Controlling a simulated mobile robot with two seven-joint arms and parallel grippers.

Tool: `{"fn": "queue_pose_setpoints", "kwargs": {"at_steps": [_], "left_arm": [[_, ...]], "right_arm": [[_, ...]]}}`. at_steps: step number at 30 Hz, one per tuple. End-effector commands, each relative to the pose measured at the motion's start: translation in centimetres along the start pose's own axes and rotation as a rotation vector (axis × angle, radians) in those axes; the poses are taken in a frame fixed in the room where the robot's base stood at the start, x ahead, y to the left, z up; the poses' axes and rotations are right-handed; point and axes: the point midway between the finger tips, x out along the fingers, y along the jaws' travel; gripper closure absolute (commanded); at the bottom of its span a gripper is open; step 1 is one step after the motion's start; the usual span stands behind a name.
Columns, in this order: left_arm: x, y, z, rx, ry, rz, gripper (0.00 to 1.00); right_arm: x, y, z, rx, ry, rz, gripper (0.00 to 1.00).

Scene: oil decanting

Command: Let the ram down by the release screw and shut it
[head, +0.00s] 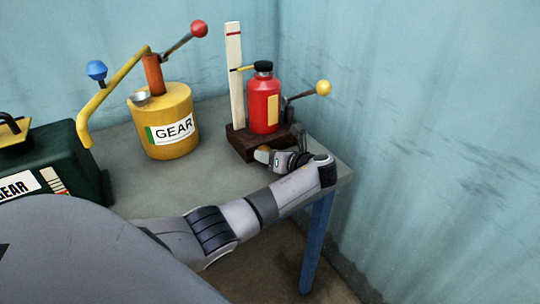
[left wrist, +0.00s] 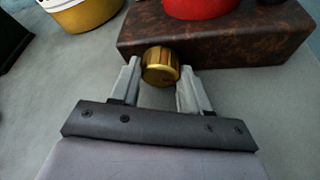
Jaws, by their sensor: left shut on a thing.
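The red jack (head: 264,105) stands upright on a dark brown base (head: 247,146) at the table's right corner. Its black top (head: 263,67) carries a thin yellow pointer (head: 244,69) reaching to a white upright scale (head: 233,85). A red mark (head: 233,33) is near the scale's top, above the pointer. In the left wrist view, the brass release screw (left wrist: 160,66) projects from the base's front, between my finger tips. My left gripper (left wrist: 159,84) is shut on it; it also shows in the head view (head: 282,152), where the screw is hard to make out. My right gripper is out of view.
A lever with a yellow knob (head: 323,87) sticks out right of the jack. A yellow GEAR can (head: 165,120) with a pump handle, red knob (head: 199,29) and spout stands left. A dark green case (head: 75,160) is farther left. Blue walls close off the back and right.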

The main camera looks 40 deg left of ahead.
Motion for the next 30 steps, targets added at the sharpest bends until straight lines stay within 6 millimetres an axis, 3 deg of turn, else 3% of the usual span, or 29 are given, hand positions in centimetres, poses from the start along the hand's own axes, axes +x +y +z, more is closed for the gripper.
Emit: {"fn": "queue_pose_setpoints", "kwargs": {"at_steps": [15,30], "left_arm": [[-0.1,0.5,0.3,-0.260,0.001,-0.108,0.85],[0.1,0.5,-0.1,-0.529,0.000,-0.218,0.85]], "right_arm": [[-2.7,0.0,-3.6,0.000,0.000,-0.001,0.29],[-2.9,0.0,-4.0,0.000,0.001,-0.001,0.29]]}}
